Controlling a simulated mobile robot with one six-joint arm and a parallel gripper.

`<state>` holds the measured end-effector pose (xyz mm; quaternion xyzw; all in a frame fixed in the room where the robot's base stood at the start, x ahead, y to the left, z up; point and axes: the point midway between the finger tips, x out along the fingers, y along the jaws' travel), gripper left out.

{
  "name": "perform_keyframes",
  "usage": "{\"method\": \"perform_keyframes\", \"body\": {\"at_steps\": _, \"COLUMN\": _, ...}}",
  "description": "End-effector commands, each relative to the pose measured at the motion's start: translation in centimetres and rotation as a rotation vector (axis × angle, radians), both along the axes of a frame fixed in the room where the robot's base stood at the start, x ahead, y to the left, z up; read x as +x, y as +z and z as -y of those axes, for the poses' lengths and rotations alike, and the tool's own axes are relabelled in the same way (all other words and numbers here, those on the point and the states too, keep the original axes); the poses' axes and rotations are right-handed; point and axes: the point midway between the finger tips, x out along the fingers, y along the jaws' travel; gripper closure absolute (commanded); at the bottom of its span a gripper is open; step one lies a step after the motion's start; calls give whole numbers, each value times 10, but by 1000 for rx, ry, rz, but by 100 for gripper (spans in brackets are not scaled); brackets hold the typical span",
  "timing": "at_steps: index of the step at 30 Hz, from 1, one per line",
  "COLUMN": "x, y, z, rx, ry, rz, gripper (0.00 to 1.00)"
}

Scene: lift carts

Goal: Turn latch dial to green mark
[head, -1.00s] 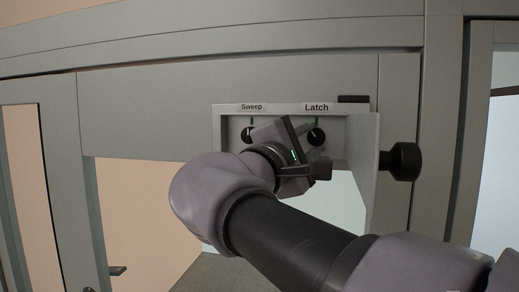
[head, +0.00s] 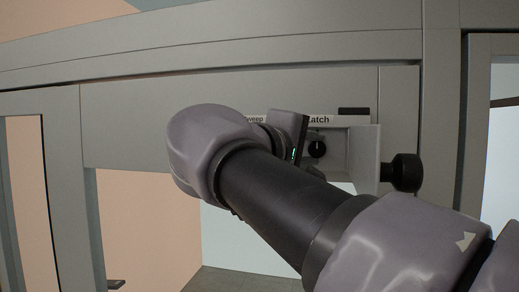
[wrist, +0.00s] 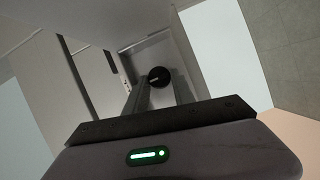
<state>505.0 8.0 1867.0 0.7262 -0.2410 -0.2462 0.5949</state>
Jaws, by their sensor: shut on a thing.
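The latch dial (head: 317,149) is a small round black knob on the pale recessed panel, under the "Latch" label (head: 321,120). In the wrist view the dial (wrist: 158,76) is a dark disc with a small pale mark. My gripper (wrist: 160,83) is shut on it, with one finger on each side. In the head view my gripper's body is just left of the dial, and its fingers are mostly hidden. No green mark on the panel can be made out.
A pale housing (head: 365,150) encloses the panel, with a large black knob (head: 403,172) sticking out at its right. The "Sweep" label (head: 254,119) is partly covered and the dial under it is hidden by my arm. Grey frame posts (head: 437,120) stand beyond.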

Motion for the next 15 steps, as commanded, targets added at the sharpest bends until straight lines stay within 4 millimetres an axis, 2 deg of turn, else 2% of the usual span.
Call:
{"method": "perform_keyframes", "body": {"at_steps": 14, "x": 0, "y": 0, "z": 0, "rx": 9, "ry": 0, "rz": 3, "gripper": 100}}
{"method": "perform_keyframes", "body": {"at_steps": 15, "x": 0, "y": 0, "z": 0, "rx": 9, "ry": 0, "rz": 3, "gripper": 62}}
